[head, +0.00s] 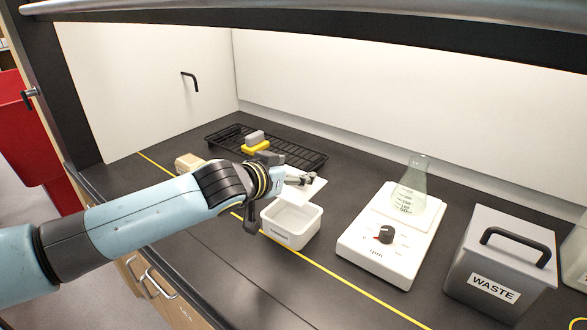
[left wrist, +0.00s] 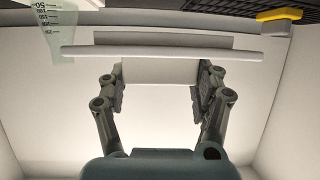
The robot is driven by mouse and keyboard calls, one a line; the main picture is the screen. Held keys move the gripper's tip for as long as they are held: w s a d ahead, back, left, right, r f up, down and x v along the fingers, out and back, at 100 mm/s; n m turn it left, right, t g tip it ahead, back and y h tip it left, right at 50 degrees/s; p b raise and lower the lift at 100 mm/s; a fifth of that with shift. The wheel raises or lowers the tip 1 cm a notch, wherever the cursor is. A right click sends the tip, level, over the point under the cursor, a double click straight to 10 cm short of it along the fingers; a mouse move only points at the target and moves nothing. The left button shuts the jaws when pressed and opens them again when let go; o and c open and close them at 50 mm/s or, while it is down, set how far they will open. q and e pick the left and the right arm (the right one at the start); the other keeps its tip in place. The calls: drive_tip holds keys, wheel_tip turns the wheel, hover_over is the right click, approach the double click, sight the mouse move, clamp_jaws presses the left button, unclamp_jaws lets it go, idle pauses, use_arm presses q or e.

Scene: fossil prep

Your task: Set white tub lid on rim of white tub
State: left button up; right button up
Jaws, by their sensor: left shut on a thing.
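The white tub (head: 305,235) stands open on the dark bench, with a small label on its front wall. The flat white tub lid (head: 311,193) is at my left gripper (head: 299,181), just behind and above the tub's back rim in the picture. The lid is off the rim, and the tub's inside shows. In the left wrist view, my left gripper (left wrist: 158,90) has its two fingers on either side of a pale part of the lid (left wrist: 160,53), whose long edge lies across the picture. My right gripper is in neither view.
A black wire rack (head: 300,156) with a yellow and grey block (head: 255,145) lies behind. A beige block (head: 189,162) is left of it. A stirrer plate (head: 377,262) with a glass flask (head: 410,190) and a grey waste bin (head: 500,265) stand right. A yellow line (head: 340,281) crosses the bench.

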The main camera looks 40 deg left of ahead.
sight(292, 194)
use_arm(q)
drive_tip(key=shift+r, duration=0.1)
drive_tip(key=shift+f, duration=0.3)
wheel_tip(292, 194, down, 5)
drive_tip(key=b, duration=0.3)
drive_tip(key=shift+f+b, duration=0.2)
drive_tip(key=shift+b, duration=0.2)
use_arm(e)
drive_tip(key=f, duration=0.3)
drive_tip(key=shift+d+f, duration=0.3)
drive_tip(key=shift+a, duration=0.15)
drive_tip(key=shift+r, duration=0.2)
use_arm(q)
drive_tip(key=shift+p, duration=0.4)
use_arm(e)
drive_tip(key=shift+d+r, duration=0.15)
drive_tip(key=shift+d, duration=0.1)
